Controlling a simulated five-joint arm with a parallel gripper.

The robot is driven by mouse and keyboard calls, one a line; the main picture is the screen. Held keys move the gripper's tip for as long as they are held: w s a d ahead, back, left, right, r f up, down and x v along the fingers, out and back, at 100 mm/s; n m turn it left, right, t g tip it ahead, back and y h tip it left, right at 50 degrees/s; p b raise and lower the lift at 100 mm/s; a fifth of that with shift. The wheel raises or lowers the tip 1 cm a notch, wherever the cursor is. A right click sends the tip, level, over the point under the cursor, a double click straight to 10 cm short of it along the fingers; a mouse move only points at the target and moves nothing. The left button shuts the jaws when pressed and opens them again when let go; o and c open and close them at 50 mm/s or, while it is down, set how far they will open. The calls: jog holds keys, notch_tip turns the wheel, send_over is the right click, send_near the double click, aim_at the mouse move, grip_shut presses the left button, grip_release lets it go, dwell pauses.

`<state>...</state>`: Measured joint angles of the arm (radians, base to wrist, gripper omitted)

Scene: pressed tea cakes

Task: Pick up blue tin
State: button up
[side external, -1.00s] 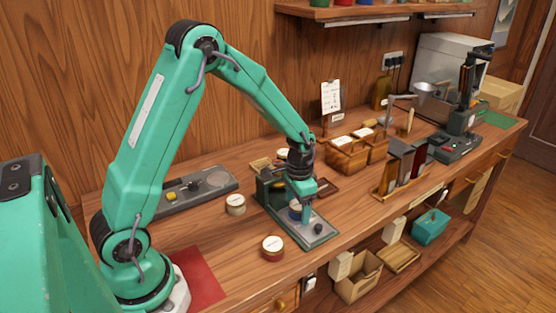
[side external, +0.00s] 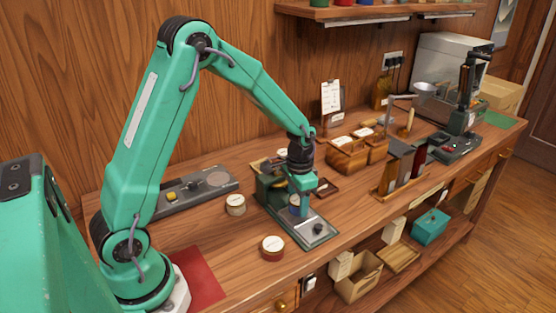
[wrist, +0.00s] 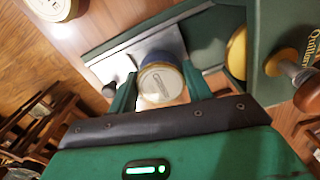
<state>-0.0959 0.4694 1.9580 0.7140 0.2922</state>
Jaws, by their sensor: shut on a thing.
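The blue tin (wrist: 158,60) shows in the wrist view with a pale labelled lid and gold rim, held between the two green fingers. My gripper (wrist: 155,88) is shut on it. In the side external view my gripper (side external: 299,196) is over the grey-topped green press stand, and a bit of the blue tin (side external: 295,209) shows below the jaws, partly hidden. I cannot tell exactly how far the tin is above the plate.
A red tin (side external: 272,247) and a cream-lidded tin (side external: 235,204) stand left of the press stand (side external: 318,232). A grey tray (side external: 195,192) lies behind. Wooden boxes (side external: 348,158) and a card rack (side external: 400,175) stand to the right.

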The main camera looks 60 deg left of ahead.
notch_tip(320, 180, up, 3)
jog(key=shift+f, duration=0.1)
jog(key=s+d+r, duration=0.5)
jog(key=d+r, duration=0.1)
jog(key=d, duration=0.4)
jog(key=shift+d+r, duration=0.25)
jog(key=shift+d, duration=0.05)
jog(key=s+a+f+n, duration=0.1)
jog(key=s+n, duration=0.3)
jog(key=s, duration=0.6)
jog(key=shift+s+a+f, duration=0.2)
jog(key=shift+s+a, duration=0.15)
jog(key=shift+a, duration=0.35)
jog(key=shift+a, duration=0.1)
jog(key=w+a+f, duration=0.1)
jog(key=a+f, duration=0.1)
jog(key=a, duration=0.1)
jog(key=w+a+f, duration=0.1)
jog(key=a+f, duration=0.1)
jog(key=a, duration=0.2)
jog(key=w+a+f, duration=0.1)
jog(key=a+f, duration=0.2)
jog(key=a, duration=0.1)
jog(key=shift+w, duration=0.35)
jog(key=shift+f, duration=0.1)
